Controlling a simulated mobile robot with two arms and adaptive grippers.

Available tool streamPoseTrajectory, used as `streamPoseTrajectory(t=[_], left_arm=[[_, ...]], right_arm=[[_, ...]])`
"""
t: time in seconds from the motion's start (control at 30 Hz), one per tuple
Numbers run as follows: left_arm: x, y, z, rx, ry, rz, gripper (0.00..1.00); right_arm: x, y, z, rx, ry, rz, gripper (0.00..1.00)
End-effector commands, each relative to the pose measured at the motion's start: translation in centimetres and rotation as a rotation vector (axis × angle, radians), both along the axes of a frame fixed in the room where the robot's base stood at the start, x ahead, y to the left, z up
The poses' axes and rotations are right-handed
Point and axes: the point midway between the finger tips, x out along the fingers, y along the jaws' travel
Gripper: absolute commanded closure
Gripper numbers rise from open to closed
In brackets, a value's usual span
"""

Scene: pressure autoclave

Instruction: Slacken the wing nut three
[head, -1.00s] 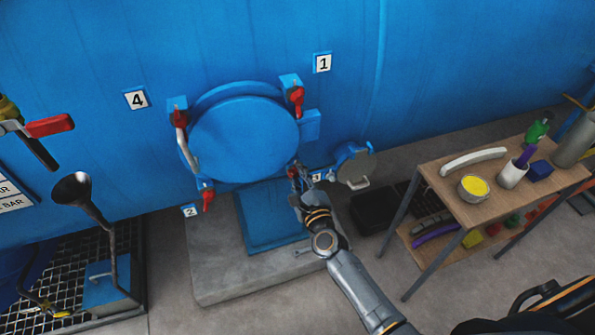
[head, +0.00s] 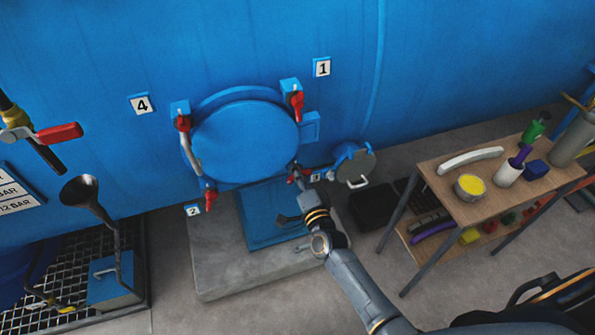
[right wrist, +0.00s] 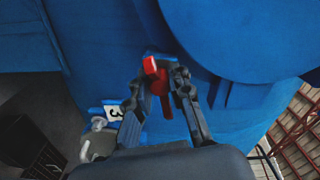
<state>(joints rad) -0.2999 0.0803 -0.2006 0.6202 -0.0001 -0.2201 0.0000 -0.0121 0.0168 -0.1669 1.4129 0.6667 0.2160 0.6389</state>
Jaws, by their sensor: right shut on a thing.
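The round blue hatch door (head: 245,140) on the autoclave is closed, with red wing nuts around its rim. Wing nut three (head: 300,174) is at the lower right of the door, beside the label 3 (head: 316,177). My right gripper (head: 295,178) is at this nut. In the right wrist view the red nut (right wrist: 156,75) sits between the two fingers of the right gripper (right wrist: 163,92), which is shut on it. Its threaded part is hidden. Wing nuts one (head: 297,102), two (head: 211,197) and four (head: 183,122) stand clear. My left gripper is out of view.
A small round port (head: 355,166) with a handle is close on the right of the gripper. A wooden table (head: 480,204) with a yellow-filled tin and tools stands at the right. A concrete step (head: 225,270) lies below the door. A funnel (head: 80,190) is at the left.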

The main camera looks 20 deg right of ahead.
Motion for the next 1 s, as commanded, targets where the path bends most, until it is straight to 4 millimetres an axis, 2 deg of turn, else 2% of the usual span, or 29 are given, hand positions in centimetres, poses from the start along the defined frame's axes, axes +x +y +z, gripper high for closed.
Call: streamPoseTrajectory(t=[0.6,1.0], left_arm=[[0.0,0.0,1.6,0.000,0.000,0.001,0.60],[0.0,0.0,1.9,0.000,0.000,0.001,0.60]], right_arm=[[-0.1,0.0,-0.1,-0.544,-0.015,0.001,1.00],[-0.1,0.0,-0.2,-0.720,-0.022,0.001,1.00]])
